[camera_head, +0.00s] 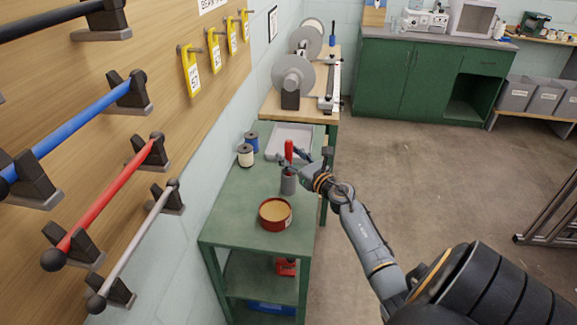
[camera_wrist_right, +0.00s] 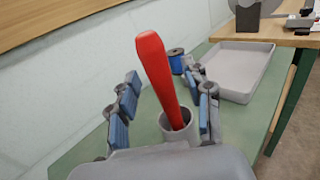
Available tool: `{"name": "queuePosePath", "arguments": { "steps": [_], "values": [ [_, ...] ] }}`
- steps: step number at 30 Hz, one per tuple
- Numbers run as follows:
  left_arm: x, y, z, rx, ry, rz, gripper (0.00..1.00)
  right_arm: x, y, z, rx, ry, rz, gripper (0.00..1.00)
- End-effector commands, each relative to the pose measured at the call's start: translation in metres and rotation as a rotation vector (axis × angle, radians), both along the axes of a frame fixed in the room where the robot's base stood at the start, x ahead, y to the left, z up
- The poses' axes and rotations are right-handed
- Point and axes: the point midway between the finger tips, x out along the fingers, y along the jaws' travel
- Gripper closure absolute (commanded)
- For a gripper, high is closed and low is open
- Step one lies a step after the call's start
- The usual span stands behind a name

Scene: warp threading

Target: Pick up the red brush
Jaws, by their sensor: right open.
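The red brush (camera_head: 289,150) stands upright in a grey cup (camera_head: 288,184) on the green table; only its red handle shows, and its lower end is hidden in the cup. In the right wrist view the red brush (camera_wrist_right: 158,72) leans slightly in the grey cup (camera_wrist_right: 181,130). My right gripper (camera_head: 292,164) is at the brush from the right side. In the right wrist view its blue-padded fingers (camera_wrist_right: 162,110) are open, one on each side of the handle, with gaps on both sides. My left gripper is not in view.
The green table (camera_head: 232,212) also holds a round red container (camera_head: 275,214), a white spool (camera_head: 245,155), a blue spool (camera_head: 251,142) and a grey tray (camera_head: 291,132). The wall with coloured rods is close on the left. The floor (camera_head: 430,180) on the right is clear.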

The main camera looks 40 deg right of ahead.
Motion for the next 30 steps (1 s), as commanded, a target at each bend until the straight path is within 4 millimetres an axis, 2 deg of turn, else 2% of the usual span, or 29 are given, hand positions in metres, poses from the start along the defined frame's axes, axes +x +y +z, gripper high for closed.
{"name": "queuePosePath", "arguments": {
  "steps": [4,11,12,14,19,30],
  "values": [
    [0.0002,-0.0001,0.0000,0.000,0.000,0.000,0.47,0.0118,-0.0015,-0.0001,0.000,0.000,0.000,0.50],
    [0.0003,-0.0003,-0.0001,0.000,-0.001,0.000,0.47,0.0132,-0.0016,-0.0003,-0.001,0.000,0.000,0.50],
    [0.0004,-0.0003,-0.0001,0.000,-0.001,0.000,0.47,0.0131,-0.0016,-0.0003,-0.001,0.000,0.000,0.52],
    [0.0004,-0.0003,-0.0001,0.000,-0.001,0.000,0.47,0.0131,-0.0016,-0.0003,-0.001,0.000,0.000,0.64],
    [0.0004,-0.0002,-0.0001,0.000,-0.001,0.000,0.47,0.0129,-0.0016,-0.0003,0.000,0.000,0.000,0.99],
    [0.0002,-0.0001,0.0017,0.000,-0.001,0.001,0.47,0.0129,-0.0019,0.0029,-0.002,0.000,0.000,1.00]
  ]
}}
